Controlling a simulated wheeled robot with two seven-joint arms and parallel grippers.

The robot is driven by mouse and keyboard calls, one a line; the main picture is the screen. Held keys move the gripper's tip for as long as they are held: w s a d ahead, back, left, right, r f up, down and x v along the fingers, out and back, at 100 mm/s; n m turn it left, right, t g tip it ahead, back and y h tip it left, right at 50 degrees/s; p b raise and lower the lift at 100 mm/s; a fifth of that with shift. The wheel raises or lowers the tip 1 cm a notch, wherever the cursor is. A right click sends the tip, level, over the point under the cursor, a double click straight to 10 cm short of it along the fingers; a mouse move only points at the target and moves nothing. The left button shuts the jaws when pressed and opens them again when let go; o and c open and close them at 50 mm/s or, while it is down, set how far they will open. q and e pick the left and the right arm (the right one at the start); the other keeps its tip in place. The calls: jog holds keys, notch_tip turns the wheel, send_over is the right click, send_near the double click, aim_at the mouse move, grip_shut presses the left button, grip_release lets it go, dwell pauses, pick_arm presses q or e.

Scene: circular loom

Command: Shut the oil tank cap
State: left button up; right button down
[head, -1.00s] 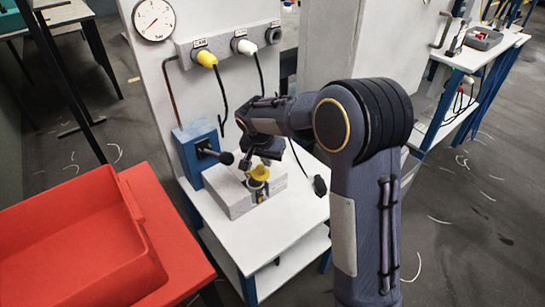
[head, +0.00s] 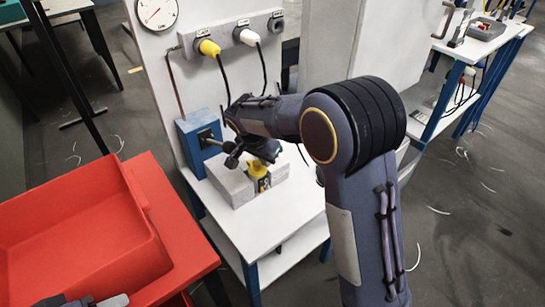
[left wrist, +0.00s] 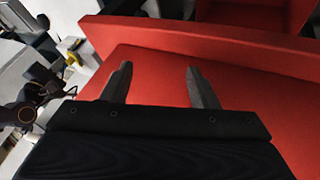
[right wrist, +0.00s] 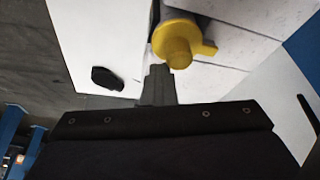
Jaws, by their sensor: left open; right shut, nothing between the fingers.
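The oil tank is a pale grey block (head: 236,187) on the white table, with a yellow cap (head: 257,168) at its top. In the right wrist view the yellow cap (right wrist: 178,45), with a side tab, appears seated over the grey neck; whether it is fully down is unclear. My right gripper (head: 264,151) is just above the cap, partly hidden by its own arm. In the right wrist view its fingers (right wrist: 157,84) are shut, empty and close beside the cap. My left gripper (left wrist: 158,84) is open and empty over the red surface, its tip showing at the lower left in the head view.
A blue box (head: 198,140) with a dark knobbed lever stands behind the tank. A red tray (head: 75,235) fills the left. The white table's front part (head: 270,232) is clear.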

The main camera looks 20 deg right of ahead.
jog(key=shift+s+a, duration=0.1)
jog(key=shift+a, duration=0.35)
